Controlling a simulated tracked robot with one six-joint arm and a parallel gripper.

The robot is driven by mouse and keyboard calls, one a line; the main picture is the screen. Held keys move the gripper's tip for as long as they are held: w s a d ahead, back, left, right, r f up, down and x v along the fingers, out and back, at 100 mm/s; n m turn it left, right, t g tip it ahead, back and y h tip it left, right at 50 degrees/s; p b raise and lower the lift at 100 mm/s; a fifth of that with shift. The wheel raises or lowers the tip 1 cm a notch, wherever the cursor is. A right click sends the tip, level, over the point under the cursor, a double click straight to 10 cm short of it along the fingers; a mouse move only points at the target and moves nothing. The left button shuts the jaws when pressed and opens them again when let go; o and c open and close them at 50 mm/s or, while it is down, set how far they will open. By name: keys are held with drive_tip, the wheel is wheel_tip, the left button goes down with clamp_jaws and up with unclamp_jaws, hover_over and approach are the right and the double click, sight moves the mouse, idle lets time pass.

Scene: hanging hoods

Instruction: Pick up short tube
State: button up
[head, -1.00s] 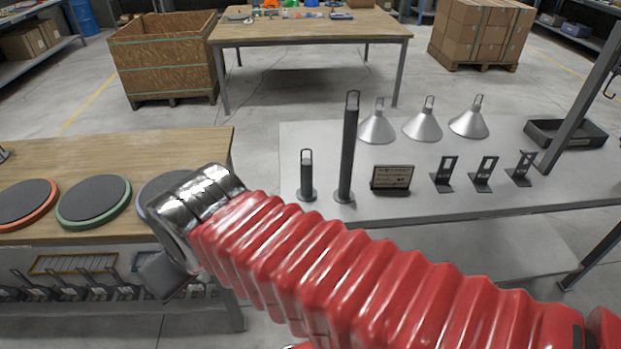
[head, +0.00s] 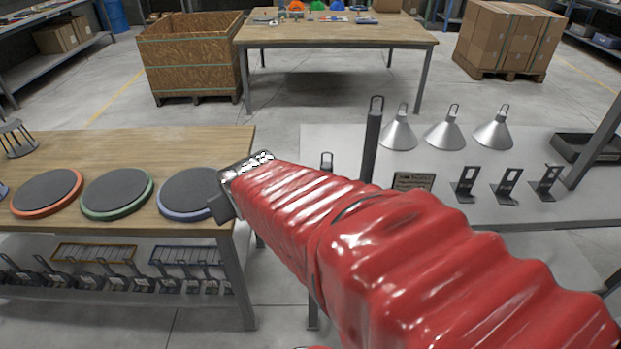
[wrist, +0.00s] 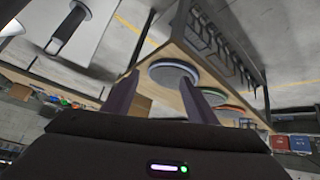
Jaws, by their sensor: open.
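The short tube (head: 326,159) is a dark cylinder with a loop handle. In the head view only its top shows above my red arm; the rest is hidden. In the wrist view, a dark tube on a round base, seemingly the short one (wrist: 69,25), stands on the grey table at the upper left, outside my fingers. A taller dark tube (head: 373,142) stands to its right in the head view. My gripper (wrist: 158,80) is open and empty, near the wooden table's right end. The blue-rimmed disc (wrist: 172,72) shows between the fingers, beyond them.
The wooden table (head: 190,150) at left holds several dark discs; a gap separates it from the grey table (head: 330,137).

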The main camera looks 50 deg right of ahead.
drive_tip(key=s+d+f+m+t+h, duration=0.1)
drive_tip(key=d+f, duration=0.3)
drive_tip(key=d, duration=0.5)
drive_tip(key=s+d+f+m+t+h, duration=0.1)
drive_tip(key=s+d+f, duration=0.1)
drive_tip(key=d+f, duration=0.3)
drive_tip(key=s+d+f+m+t+h, duration=0.1)
drive_tip(key=d+f, duration=0.3)
drive_tip(key=d, duration=0.9)
drive_tip(key=shift+s+d+f+m+t+h, duration=0.2)
drive_tip(key=shift+d+m+t+h, duration=0.2)
drive_tip(key=shift+m+h, duration=0.15)
drive_tip(key=shift+w, duration=0.1)
drive_tip(key=x, duration=0.7)
drive_tip(key=shift+w+d+f, duration=0.2)
drive_tip(key=shift+w, duration=0.05)
drive_tip(key=shift+w+d+f, duration=0.1)
drive_tip(key=shift+w+d, duration=0.1)
drive_tip(key=shift+w, duration=0.05)
drive_tip(key=shift+w, duration=0.1)
